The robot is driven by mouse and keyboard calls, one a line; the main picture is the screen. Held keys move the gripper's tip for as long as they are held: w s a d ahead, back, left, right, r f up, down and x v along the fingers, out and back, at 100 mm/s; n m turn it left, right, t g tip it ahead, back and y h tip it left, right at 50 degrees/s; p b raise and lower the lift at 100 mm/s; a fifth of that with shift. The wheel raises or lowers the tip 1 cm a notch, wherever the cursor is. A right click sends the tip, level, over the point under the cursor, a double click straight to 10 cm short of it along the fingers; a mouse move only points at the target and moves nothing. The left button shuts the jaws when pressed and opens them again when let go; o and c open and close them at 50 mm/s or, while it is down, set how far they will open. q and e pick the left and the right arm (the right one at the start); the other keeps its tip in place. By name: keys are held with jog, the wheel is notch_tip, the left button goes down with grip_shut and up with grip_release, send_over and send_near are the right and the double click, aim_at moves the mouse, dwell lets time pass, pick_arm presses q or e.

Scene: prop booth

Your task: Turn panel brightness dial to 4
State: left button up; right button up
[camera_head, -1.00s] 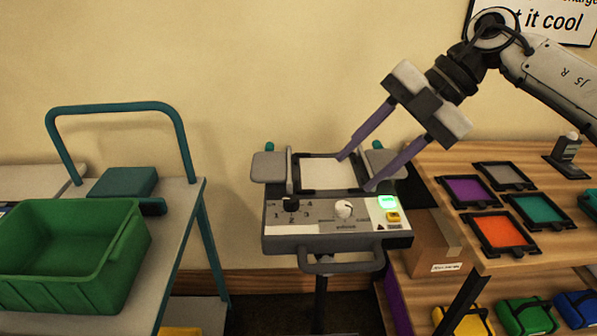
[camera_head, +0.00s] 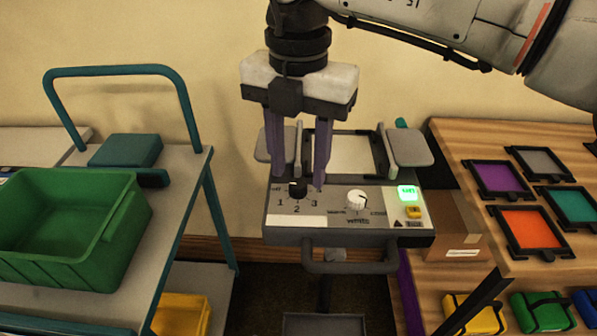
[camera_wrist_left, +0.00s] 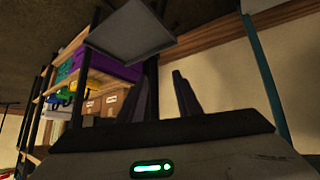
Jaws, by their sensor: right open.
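The control panel (camera_head: 290,220) stands in the middle of the head view. Its black dial (camera_head: 298,188) sits at the panel's left, with the marks 1, 2 and 3 showing around it; where its pointer stands is too small to tell. My right gripper (camera_head: 299,184) points down at the black dial, its two purple fingers apart, one on each side of it. Whether they touch the dial I cannot tell. My left gripper (camera_wrist_left: 170,95) shows only in the left wrist view, with dark fingers spread apart and nothing seen between them.
A white dial (camera_head: 357,200), a lit green display (camera_head: 408,193) and a yellow button (camera_head: 413,212) are on the same panel. A trolley with a green crate (camera_head: 120,222) stands left. A wooden table (camera_head: 450,150) with coloured framed panels stands right.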

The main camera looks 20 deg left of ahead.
aim_at(298, 188)
pick_arm(q)
jog(key=shift+w+d+r, duration=0.1)
jog(key=shift+w+r, duration=0.05)
jog(key=shift+r, duration=0.15)
pick_arm(e)
jog(key=shift+f, duration=1.25)
grip_shut()
pick_arm(q)
jog(key=shift+w, duration=0.2)
